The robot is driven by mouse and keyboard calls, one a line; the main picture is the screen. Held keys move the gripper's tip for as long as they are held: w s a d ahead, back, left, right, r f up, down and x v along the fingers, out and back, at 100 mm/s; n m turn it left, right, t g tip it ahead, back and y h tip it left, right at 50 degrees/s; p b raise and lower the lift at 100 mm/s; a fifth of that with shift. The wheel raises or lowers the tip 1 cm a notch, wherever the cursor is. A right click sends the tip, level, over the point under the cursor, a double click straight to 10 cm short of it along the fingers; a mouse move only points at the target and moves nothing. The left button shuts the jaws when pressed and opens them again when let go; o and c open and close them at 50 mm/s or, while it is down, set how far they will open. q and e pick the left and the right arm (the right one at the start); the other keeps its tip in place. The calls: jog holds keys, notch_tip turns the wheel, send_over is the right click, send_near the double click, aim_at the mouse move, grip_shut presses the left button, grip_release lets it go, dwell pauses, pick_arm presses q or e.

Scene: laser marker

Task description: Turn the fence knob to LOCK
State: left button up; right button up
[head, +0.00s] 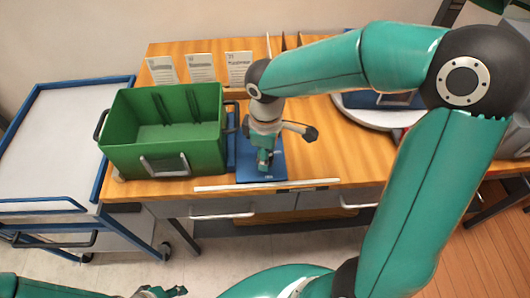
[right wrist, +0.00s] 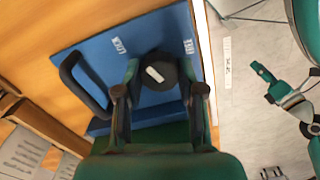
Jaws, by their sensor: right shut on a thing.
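The fence knob (right wrist: 160,72) is round and black with a short white mark on top. It sits on a blue plate (right wrist: 85,48), which also shows in the head view (head: 246,172). A white LOCK label (right wrist: 119,45) is printed up and left of the knob, and a second small label (right wrist: 188,47) is up and right. I cannot tell which label the mark points to. My right gripper (right wrist: 160,92) is shut on the knob, one finger on each side; in the head view (head: 264,165) it hides the knob. My left gripper (head: 160,292) is at the bottom edge, far from the plate.
A green crate (head: 165,130) is left of the plate on the wooden table (head: 340,150). Cards (head: 200,68) stand at the back. A blue-framed cart (head: 55,140) is at the left.

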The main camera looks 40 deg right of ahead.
jog(key=shift+w+r+n, duration=0.15)
jog(key=shift+n, duration=0.75)
jog(key=o, duration=1.1)
jog(key=shift+o, duration=0.2)
notch_tip(320, 180, up, 12)
